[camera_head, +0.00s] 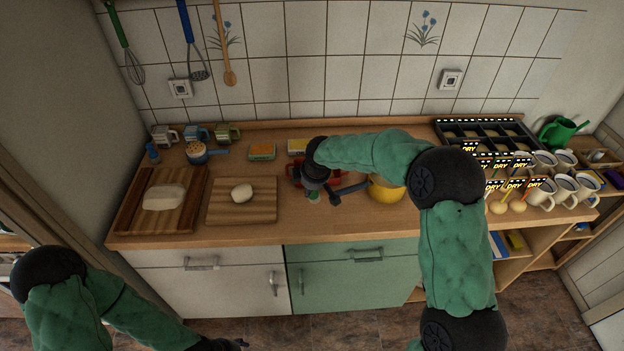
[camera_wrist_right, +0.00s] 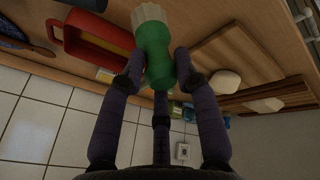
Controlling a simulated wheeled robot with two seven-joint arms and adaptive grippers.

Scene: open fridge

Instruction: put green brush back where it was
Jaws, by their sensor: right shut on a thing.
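The green brush (camera_wrist_right: 157,55), with a pale cream end (camera_wrist_right: 149,14), is held between the fingers of my right gripper (camera_wrist_right: 158,72) in the right wrist view. In the head view my right gripper (camera_head: 313,194) is over the worktop, right of the right cutting board, and only a small green bit of the brush shows below it. A red open holder (camera_wrist_right: 85,38) is beside the brush in the wrist view; it is mostly hidden behind my right arm in the head view (camera_head: 330,177). My left gripper (camera_head: 238,344) is low at the bottom edge, in front of the cupboards, partly cut off.
Two cutting boards (camera_head: 262,214) (camera_head: 130,214) carry pale lumps. A yellow bowl (camera_head: 388,192) is right of my right gripper. A dark rack (camera_head: 480,131) and white mugs (camera_head: 541,193) fill the right side.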

